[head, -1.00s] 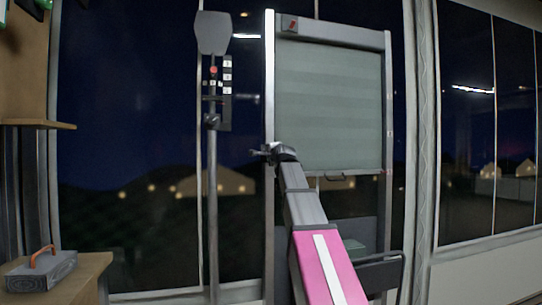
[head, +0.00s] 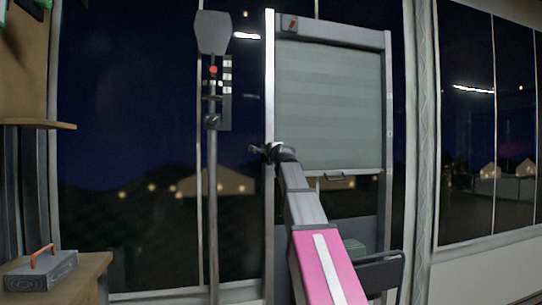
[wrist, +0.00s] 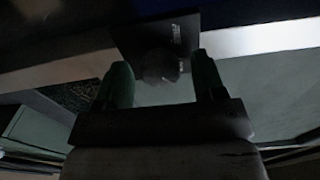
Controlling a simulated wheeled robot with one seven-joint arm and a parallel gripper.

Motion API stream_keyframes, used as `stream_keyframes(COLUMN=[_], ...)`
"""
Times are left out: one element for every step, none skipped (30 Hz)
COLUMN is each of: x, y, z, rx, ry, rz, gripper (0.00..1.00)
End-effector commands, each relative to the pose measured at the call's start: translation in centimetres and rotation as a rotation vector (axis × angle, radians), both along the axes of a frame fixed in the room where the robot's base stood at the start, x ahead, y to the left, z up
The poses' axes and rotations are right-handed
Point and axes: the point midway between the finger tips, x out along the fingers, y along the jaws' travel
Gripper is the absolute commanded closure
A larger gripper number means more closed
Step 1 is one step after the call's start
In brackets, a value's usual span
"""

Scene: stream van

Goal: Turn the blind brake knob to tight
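The blind (head: 330,105) is a pale grey-green sheet in a grey frame (head: 388,120), drawn partway down with a small handle at its lower edge. In the wrist view a dark round knob (wrist: 160,66) sits on a dark plate (wrist: 135,36) with small pale marks too blurred to read. My gripper (wrist: 161,78) is open, with one finger on each side of the knob and visible gaps. In the head view my gripper (head: 263,152) is at the frame's left post; the knob cannot be made out there.
A pole (head: 213,220) with a red button and switches stands left of the frame. A grey block with an orange handle (head: 40,270) lies on a wooden bench at lower left. A dark rail (head: 382,273) is right of my arm. Windows stand behind.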

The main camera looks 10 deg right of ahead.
Motion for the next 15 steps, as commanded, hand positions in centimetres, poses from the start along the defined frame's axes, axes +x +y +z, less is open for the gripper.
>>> stream_keyframes(x=[0.0,0.0,0.0,0.0,0.0,0.0,0.0,-0.1,-0.2,-0.3,-0.5,-0.8,-1.1,-1.4,-1.9], y=[0.0,0.0,0.0,0.0,0.0,0.0,0.0,0.0,0.0,0.0,0.0,-0.1,-0.1,-0.1,-0.1], z=[0.0,0.0,0.0,0.0,0.0,0.0,0.0,0.0,0.0,0.0,0.0,0.0,0.0,0.0,-0.1], rx=[-0.001,-0.001,-0.001,-0.001,-0.001,-0.001,-0.001,-0.002,-0.002,-0.002,-0.002,-0.002,-0.002,-0.002,-0.002], ry=[0.000,-0.001,-0.001,-0.001,-0.001,-0.001,-0.001,-0.001,-0.001,-0.001,-0.001,-0.001,-0.001,-0.001,-0.001], rz=[0.000,0.000,0.000,0.000,0.000,0.000,0.000,0.000,0.000,0.000,0.000,0.000,0.000,0.000,0.000], gripper=[0.37,0.37,0.37,0.37,0.37,0.37,0.37,0.37,0.37,0.37,0.37,0.37,0.37,0.37,0.37])
